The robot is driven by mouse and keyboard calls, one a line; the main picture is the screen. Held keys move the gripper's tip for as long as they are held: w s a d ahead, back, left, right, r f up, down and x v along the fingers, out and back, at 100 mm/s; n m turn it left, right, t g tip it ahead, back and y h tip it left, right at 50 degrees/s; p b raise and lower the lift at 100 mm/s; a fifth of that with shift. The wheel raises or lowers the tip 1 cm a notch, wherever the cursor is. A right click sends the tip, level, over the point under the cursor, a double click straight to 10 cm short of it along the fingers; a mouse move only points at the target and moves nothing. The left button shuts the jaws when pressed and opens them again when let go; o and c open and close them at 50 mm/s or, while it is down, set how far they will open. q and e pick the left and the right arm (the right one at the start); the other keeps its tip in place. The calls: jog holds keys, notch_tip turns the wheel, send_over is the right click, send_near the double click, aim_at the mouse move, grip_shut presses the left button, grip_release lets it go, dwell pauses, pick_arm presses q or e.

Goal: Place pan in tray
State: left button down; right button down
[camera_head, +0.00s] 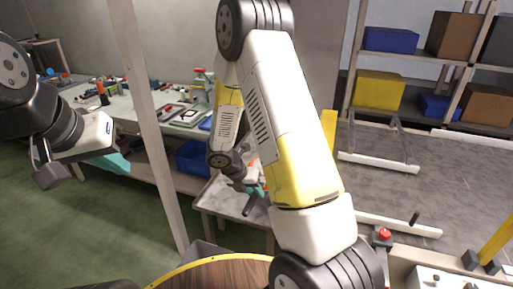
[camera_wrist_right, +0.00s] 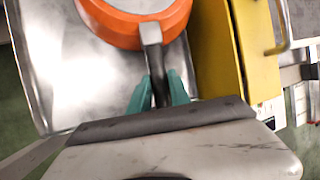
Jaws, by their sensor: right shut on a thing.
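The pan is orange with a grey inside (camera_wrist_right: 122,28); its dark handle (camera_wrist_right: 156,66) points down in the right wrist view. My right gripper (camera_wrist_right: 160,88) is shut on the handle, with a teal finger on each side. The pan is over the shiny metal tray (camera_wrist_right: 62,88); I cannot tell whether it touches the tray's floor. In the head view the tray (camera_head: 222,199) is partly hidden by my right arm, and only a little of the pan shows. My left gripper (camera_head: 115,163) hangs at the left, away from the tray; its teal fingers overlap, so its opening is unclear.
A yellow panel with a handle (camera_wrist_right: 220,45) stands right of the tray. A cluttered workbench (camera_head: 130,118) is behind at the left, with a blue bin (camera_head: 193,158) below. The grey conveyor (camera_head: 440,185) lies to the right, before shelves of boxes. A wooden round top (camera_head: 220,274) is in front.

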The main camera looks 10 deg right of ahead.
jog(key=shift+w+f, duration=0.9)
jog(key=shift+f, duration=0.25)
jog(key=w, duration=0.4)
jog(key=w+a+f, duration=0.1)
jog(key=w, duration=0.9)
jog(key=shift+w+a+f, duration=0.15)
jog(key=shift+w, duration=0.1)
notch_tip(320, 180, down, 4)
jog(key=shift+r, duration=0.25)
jog(key=c, duration=1.2)
grip_release()
jog(key=shift+s, duration=0.1)
jog(key=shift+a+r, duration=0.1)
